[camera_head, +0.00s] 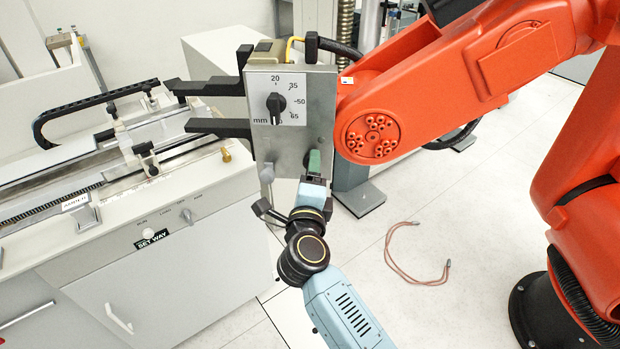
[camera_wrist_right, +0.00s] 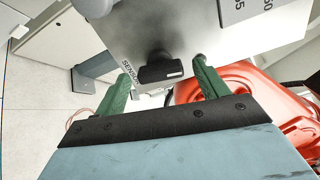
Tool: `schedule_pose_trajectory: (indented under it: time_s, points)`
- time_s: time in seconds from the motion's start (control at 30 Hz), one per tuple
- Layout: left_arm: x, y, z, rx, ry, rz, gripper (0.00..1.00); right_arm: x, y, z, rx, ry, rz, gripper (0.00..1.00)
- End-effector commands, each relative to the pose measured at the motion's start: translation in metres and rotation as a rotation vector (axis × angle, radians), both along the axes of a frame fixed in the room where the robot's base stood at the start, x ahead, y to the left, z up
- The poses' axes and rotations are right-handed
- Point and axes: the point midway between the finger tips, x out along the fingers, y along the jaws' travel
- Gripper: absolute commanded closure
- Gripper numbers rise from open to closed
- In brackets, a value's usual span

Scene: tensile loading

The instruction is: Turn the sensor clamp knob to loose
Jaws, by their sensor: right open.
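The sensor clamp knob (camera_wrist_right: 160,70) is a black grip-bar knob with a white line. It sits on the grey metal panel (camera_wrist_right: 205,30), beside a "SENSOR" label. In the right wrist view my right gripper (camera_wrist_right: 160,75) is open, with one green finger on each side of the knob. The fingers appear apart from it; exact depth is hard to tell. In the head view my right gripper (camera_head: 314,162) is at the lower right of the panel (camera_head: 290,146) and largely hides the knob. My left gripper is not in view.
A black dial (camera_head: 276,103) with an mm scale is higher on the panel. Black jaws (camera_head: 220,128) extend left of it over the testing machine (camera_head: 185,190). A large orange robot arm (camera_head: 440,90) stands close on the right. A cable (camera_head: 400,262) lies on the open floor.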

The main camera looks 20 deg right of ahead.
Motion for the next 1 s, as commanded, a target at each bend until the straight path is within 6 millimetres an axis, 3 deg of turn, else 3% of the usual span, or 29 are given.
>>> schedule_pose_trajectory:
  time_s: [0.17, 0.7, 1.0]
  points:
    - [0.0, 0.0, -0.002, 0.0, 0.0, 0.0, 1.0, -0.011, 0.004, -0.001, 0.001, 0.0, 0.001, 0.27]
    - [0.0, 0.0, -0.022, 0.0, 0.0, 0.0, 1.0, -0.111, 0.041, -0.002, 0.001, 0.003, 0.001, 0.27]
    - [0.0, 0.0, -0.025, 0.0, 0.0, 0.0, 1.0, -0.126, 0.046, 0.0, 0.0, 0.0, 0.0, 0.27]
